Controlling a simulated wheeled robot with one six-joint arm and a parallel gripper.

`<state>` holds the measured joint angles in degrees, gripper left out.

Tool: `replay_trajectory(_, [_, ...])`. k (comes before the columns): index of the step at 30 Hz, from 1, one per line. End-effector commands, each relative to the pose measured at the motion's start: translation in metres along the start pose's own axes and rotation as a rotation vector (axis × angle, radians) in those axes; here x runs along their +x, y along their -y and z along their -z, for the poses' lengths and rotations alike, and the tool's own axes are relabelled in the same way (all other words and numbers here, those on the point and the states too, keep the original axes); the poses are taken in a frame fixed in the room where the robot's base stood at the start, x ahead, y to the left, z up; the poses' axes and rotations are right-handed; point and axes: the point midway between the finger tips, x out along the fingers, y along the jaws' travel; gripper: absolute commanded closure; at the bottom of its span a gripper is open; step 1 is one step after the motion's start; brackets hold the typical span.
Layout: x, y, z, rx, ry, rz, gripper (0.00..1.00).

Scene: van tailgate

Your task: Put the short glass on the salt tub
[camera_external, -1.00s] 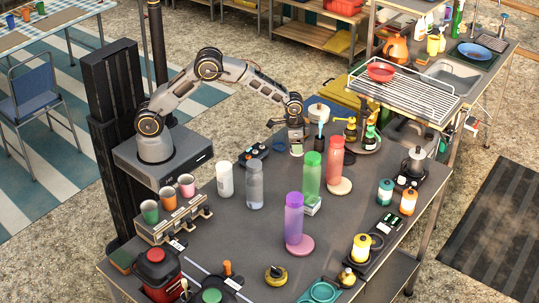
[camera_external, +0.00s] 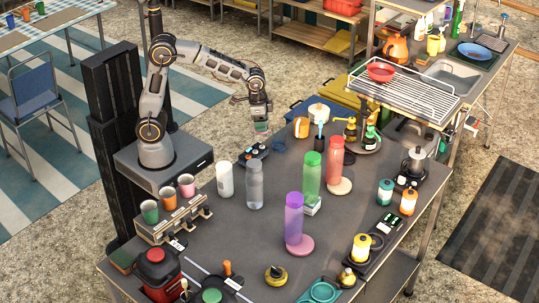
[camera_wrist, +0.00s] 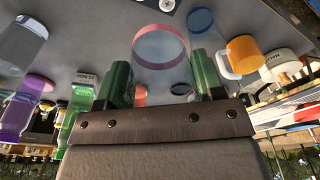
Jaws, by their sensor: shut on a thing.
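My gripper (camera_external: 261,124) is raised above the table's back left part. In the wrist view its two green fingers (camera_wrist: 161,82) are shut on a clear glass (camera_wrist: 160,48) with a pinkish rim, the short glass. The glass is hard to make out in the external view. A pale round tub (camera_external: 318,109), which looks like the salt tub, stands at the table's back edge, right of my gripper. It also shows in the wrist view as a white tub (camera_wrist: 283,60) with dark lettering. My gripper and the glass are well apart from it.
An orange mug (camera_external: 302,127) stands just in front of the tub. A dark tray (camera_external: 256,151) lies below my gripper.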

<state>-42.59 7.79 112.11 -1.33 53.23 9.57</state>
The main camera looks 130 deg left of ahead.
Motion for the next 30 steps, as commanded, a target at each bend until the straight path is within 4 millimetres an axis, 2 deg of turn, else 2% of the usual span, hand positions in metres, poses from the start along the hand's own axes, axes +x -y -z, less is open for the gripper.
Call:
replay_trajectory(4, [-0.004,-0.003,-0.003,0.007,0.000,-0.001,0.62])
replay_trajectory(7, [-0.017,-0.014,-0.001,0.035,-0.002,-0.004,0.62])
replay_trajectory(11, [-0.055,-0.043,0.003,0.105,-0.006,-0.012,0.62])
replay_trajectory(14, [-0.093,-0.076,-0.008,0.189,-0.006,-0.022,0.62])
replay_trajectory(18, [-0.144,-0.121,-0.046,0.313,-0.006,-0.038,0.62])
replay_trajectory(22, [-0.176,-0.151,-0.097,0.408,-0.004,-0.049,0.62])
replay_trajectory(26, [-0.188,-0.161,-0.144,0.463,-0.004,-0.056,0.62])
replay_trajectory(30, [-0.183,-0.159,-0.181,0.476,-0.001,-0.058,0.62])
